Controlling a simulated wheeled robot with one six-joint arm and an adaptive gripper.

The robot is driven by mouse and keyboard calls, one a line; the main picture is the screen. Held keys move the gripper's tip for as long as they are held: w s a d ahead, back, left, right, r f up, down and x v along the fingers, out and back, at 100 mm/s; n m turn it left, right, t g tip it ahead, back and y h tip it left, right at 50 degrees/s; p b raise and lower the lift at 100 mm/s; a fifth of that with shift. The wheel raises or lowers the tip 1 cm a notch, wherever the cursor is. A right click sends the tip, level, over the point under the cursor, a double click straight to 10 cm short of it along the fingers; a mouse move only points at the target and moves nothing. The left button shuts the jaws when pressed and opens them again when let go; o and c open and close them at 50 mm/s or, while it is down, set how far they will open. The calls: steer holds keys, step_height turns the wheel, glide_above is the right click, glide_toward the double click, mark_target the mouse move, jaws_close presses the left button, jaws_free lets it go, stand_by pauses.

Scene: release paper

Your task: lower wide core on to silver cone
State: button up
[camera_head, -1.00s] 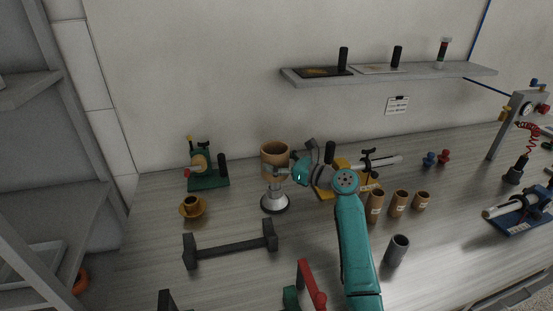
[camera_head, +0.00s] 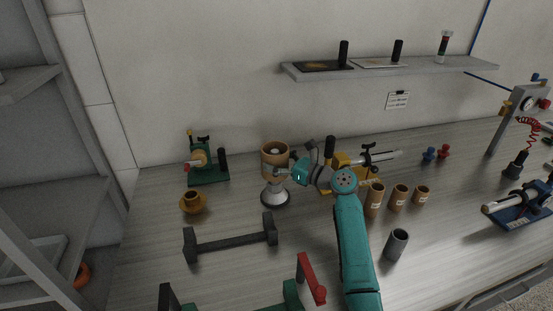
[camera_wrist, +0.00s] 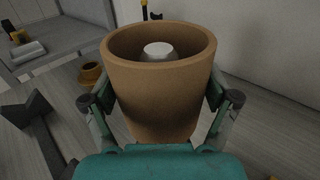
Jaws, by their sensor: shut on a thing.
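The wide core (camera_head: 270,164) is a brown cardboard tube, upright, in the head view. The silver cone (camera_head: 274,196) stands on the bench on a dark round base, directly under it. The cone's pale tip shows inside the core's open top in both views, so the core is around the cone. My gripper (camera_head: 285,173) is shut on the core from the right. In the wrist view the core (camera_wrist: 160,95) fills the middle, with a finger against each side. Where the core's lower rim meets the cone is not clear.
A brass-coloured flanged piece (camera_head: 193,203) sits left of the cone. A dark stand (camera_head: 232,241) is in front, and a green fixture (camera_head: 207,172) is behind left. Several smaller brown cores (camera_head: 398,199) and a grey tube (camera_head: 396,244) stand to the right.

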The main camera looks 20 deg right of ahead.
steer(key=shift+f, duration=1.85)
